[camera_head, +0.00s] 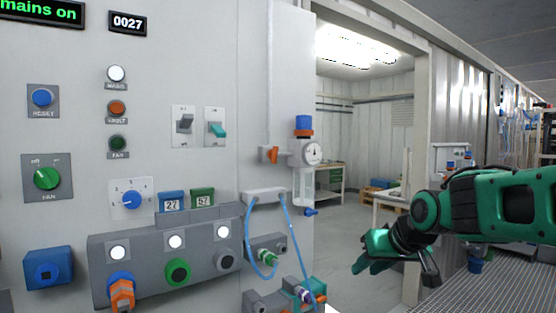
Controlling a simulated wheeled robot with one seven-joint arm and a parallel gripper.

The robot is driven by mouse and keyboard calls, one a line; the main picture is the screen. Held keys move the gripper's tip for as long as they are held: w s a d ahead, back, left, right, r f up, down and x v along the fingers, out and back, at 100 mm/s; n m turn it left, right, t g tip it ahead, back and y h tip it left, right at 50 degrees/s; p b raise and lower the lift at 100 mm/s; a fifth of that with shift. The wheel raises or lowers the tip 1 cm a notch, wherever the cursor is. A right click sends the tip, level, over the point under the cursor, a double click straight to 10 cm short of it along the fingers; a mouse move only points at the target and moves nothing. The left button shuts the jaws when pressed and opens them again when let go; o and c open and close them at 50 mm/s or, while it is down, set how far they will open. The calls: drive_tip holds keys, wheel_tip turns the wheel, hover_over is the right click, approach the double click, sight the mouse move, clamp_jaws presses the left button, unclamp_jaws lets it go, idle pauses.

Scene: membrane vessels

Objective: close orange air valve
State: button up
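The orange air valve handle (273,155) sits on a grey pipe fitting on the wall panel, left of a round pressure gauge (312,152). The handle looks short and stands roughly upright, slightly tilted; its exact angle is hard to read at this size. My gripper (390,264) is green and black. It hangs in front of the doorway, to the right of and lower than the valve, clearly apart from it. I see nothing held in it, but the fingers are seen at an angle and their opening is unclear.
A blue-and-orange cap (304,125) tops the gauge unit, and a small blue valve (311,212) sits below it. Blue hoses (247,240) loop from a grey manifold (264,196). Switches and buttons fill the panel at left. The space between my gripper and the gauge unit looks open.

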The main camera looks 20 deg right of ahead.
drive_tip(key=w+a+r+n+t+y, duration=0.2)
drive_tip(key=w+a+r+t, duration=0.35)
drive_tip(key=w+r, duration=0.5)
drive_tip(key=n+t+y, duration=0.2)
drive_tip(key=t+y, duration=0.1)
drive_tip(key=y, duration=0.1)
approach(276, 154)
drive_tip(key=x, duration=0.8)
drive_tip(key=shift+w, duration=0.15)
drive_tip(key=shift+c, duration=0.2)
